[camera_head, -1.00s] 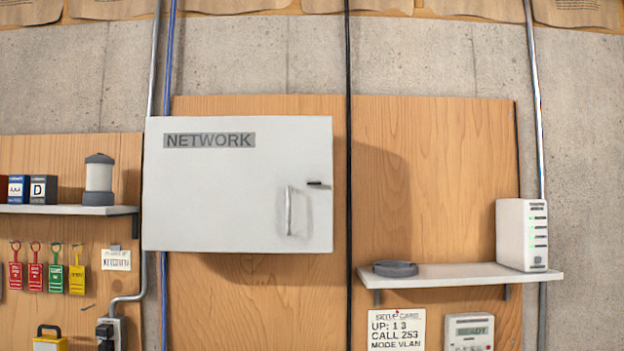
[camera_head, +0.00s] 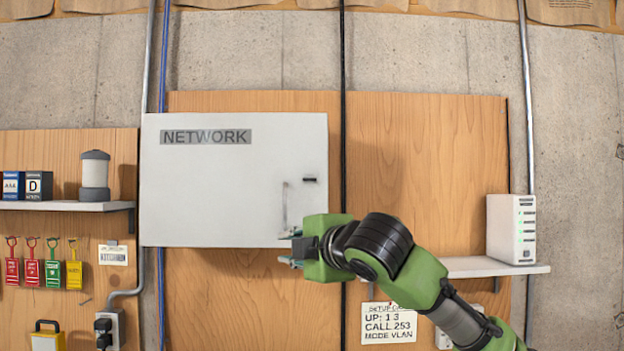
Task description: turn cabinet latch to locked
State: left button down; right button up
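The white cabinet (camera_head: 225,190) marked NETWORK hangs on the wooden panel, its door closed. A small black latch (camera_head: 310,180) lies horizontal near the door's right edge. A vertical grey handle (camera_head: 285,205) is below and left of the latch, its lower end close to my gripper. My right gripper (camera_head: 288,248) is at the cabinet's lower right corner, below the latch and apart from it. Its fingertips point left and a gap seems to show between them, with nothing seen in it. My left gripper is not in view.
My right arm covers part of the right shelf (camera_head: 475,265), which holds a white router box (camera_head: 511,229). A black cable (camera_head: 343,150) runs vertically just right of the cabinet. A left shelf (camera_head: 60,206) holds small boxes and a lantern-like canister (camera_head: 95,176). Coloured tags (camera_head: 43,263) hang below.

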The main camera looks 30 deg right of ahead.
jog(key=t+h, duration=0.2)
send_near(312, 180)
jog(key=w+p, duration=0.2)
jog(key=w, duration=0.1)
jog(key=w+d+p, duration=0.1)
jog(key=w+p, duration=0.3)
jog(key=w, duration=0.1)
jog(key=shift+w+d+r+p, duration=0.15)
jog(key=shift+w+d+p, duration=0.05)
jog(key=shift+w+p, duration=0.1)
grip_shut()
